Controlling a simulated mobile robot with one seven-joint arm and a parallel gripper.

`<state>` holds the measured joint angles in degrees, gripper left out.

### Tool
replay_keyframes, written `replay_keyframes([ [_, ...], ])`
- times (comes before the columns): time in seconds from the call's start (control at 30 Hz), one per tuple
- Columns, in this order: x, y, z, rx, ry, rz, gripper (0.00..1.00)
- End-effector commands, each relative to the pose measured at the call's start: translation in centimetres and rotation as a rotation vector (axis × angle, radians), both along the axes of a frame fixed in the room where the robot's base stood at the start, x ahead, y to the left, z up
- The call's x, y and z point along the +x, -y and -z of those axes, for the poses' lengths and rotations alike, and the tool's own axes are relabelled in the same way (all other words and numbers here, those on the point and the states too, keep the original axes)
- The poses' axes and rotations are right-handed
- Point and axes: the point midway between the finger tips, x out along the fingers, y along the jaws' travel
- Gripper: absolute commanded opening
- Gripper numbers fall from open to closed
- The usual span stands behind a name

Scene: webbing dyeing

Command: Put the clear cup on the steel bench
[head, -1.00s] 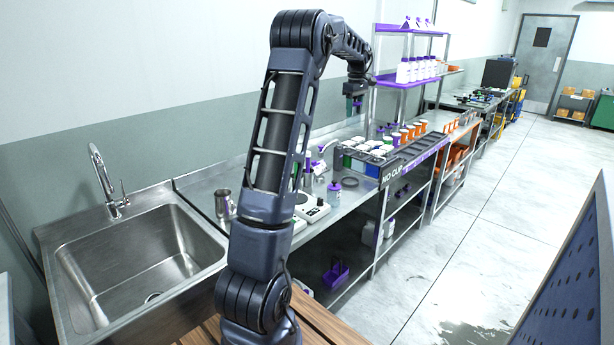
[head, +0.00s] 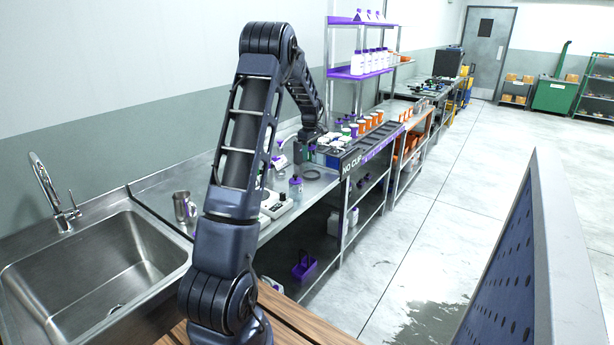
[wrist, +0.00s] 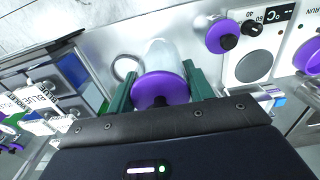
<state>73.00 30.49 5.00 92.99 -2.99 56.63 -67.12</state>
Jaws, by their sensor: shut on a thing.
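My gripper (wrist: 158,85) is shut on the clear cup (wrist: 163,55), a see-through vessel with a purple round top (wrist: 160,90). One green finger is on each side of it in the wrist view. The steel bench also shows beneath the cup in the wrist view (wrist: 205,45). I cannot tell whether the cup touches it.
A grey ring (wrist: 125,68) lies on the bench beside the cup. White devices with dials (wrist: 250,62) stand on the other side. A purple-capped bottle (head: 295,188), a steel mug (head: 184,207) and a labelled pot rack (head: 350,160) are nearby. The sink (head: 95,265) is at left.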

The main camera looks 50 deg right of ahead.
Motion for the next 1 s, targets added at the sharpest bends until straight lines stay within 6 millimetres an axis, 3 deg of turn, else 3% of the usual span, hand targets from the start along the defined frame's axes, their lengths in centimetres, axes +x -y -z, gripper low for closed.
replay_keyframes([
  [0.1,-0.1,0.0,2.7,0.003,-0.002,0.000,0.23],
  [0.3,-0.1,0.0,6.1,0.002,-0.001,0.002,0.23],
  [0.57,-0.1,0.1,7.6,0.000,0.000,0.002,0.23],
  [0.83,-0.1,0.0,11.0,0.002,-0.001,0.001,0.23],
  [1.0,-0.1,0.0,11.5,-0.001,0.000,0.000,0.23],
])
